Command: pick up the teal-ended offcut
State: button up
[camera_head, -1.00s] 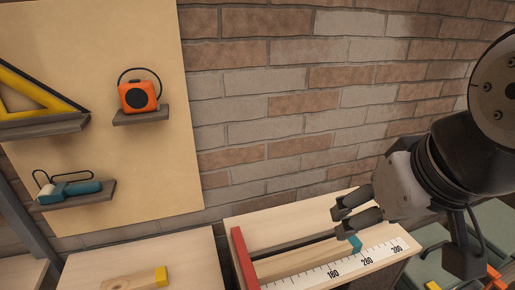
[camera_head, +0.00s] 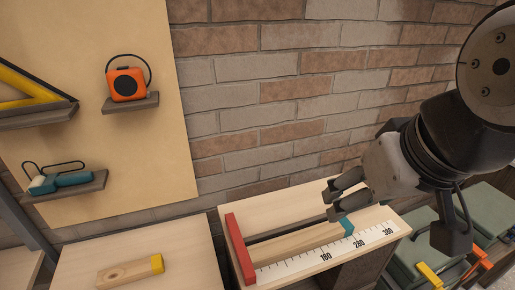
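The teal-ended offcut (camera_head: 300,243) is a pale wooden strip with a teal right end. It lies on the measuring board (camera_head: 262,198), between a dark rail and a white scale (camera_head: 315,256), with its left end near the red stop (camera_head: 240,250). My gripper (camera_head: 329,201) is above and behind the offcut's right part, its two dark fingers pointing left. The fingers are apart, with a gap between them and nothing seen in it. Whether a finger touches the rail or offcut I cannot tell.
A yellow-ended offcut (camera_head: 128,273) lies on the left bench (camera_head: 190,250). Shelves on the pale wall panel (camera_head: 150,180) hold an orange tape measure (camera_head: 126,85), a teal tool (camera_head: 72,180) and a yellow set square (camera_head: 30,98). Green cases (camera_head: 488,225) stand at the right. The brick wall is behind.

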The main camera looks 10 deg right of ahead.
aim_at(263, 253)
jog(key=k+z, duration=0.15)
jog(key=k+l, duration=0.15)
jog(key=k, duration=0.3)
jog(key=k+l+u, duration=0.2)
jog(key=l, duration=0.2)
jog(key=k+l+u, duration=0.15)
jog(key=l, duration=0.2)
jog(key=k+l+u, duration=0.2)
jog(key=k+l, duration=0.05)
jog(key=l, duration=0.1)
